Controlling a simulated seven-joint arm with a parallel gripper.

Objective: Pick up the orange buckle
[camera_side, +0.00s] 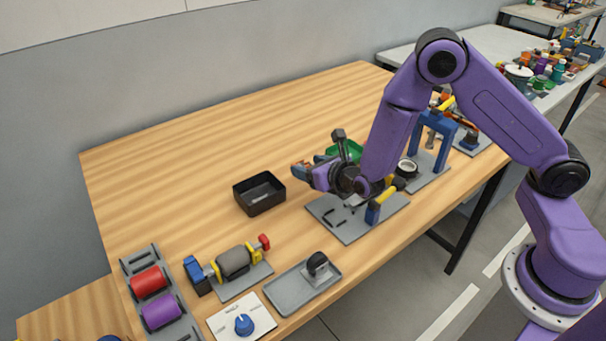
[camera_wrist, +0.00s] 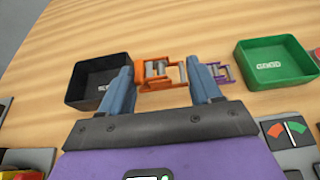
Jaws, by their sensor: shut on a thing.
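The orange buckle (camera_wrist: 160,72) is between the two fingertips of my gripper (camera_wrist: 161,84) in the wrist view, with a grey metal bar across its frame. The fingers are shut on its two sides. In the side view my gripper (camera_side: 309,174) points left, behind the grey plate and right of the black bin; the buckle is mostly hidden by the fingers there. I cannot tell whether the buckle touches the table.
A black bin (camera_wrist: 92,98) stands left of the fingers and a green bin (camera_wrist: 252,82) to the right. A purple buckle (camera_wrist: 221,75) lies just beyond the right finger. A grey plate with a lever (camera_side: 345,232) is near my gripper. The back of the table is clear.

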